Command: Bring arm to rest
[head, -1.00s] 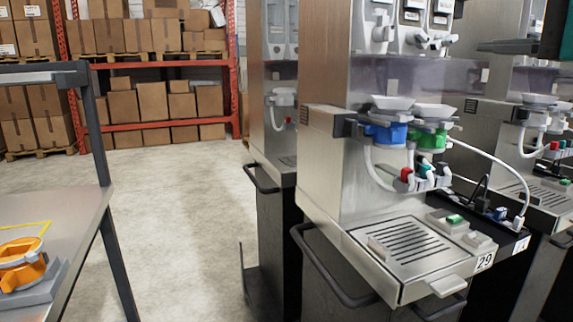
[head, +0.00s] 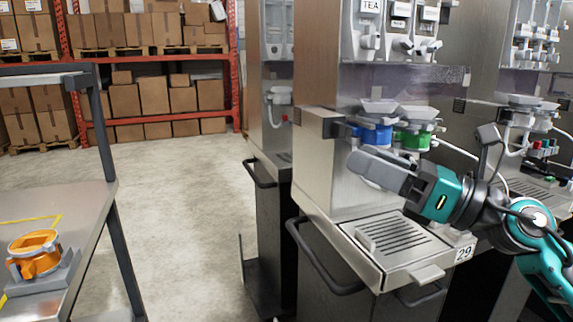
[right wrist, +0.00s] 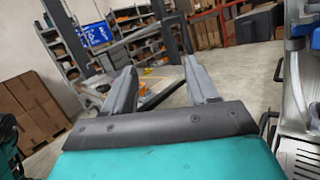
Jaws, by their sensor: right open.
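My right arm comes in from the right in the head view, and its grey and teal gripper (head: 368,170) is in front of the dispenser (head: 345,140), above its drip tray (head: 385,238). In the right wrist view the two fingers of the right gripper (right wrist: 160,88) stand wide apart with nothing between them. A blue part (head: 372,136) and a green part (head: 416,141) sit under white funnels on the dispenser, just behind the gripper. Whether the gripper touches them I cannot tell. My left gripper is not in view.
An orange part (head: 36,262) rests on a grey holder on the metal table (head: 85,215) at the left. The floor (head: 180,200) between table and dispenser is clear. Shelves with cardboard boxes (head: 125,97) stand at the back. Another dispenser (head: 545,120) stands at the right.

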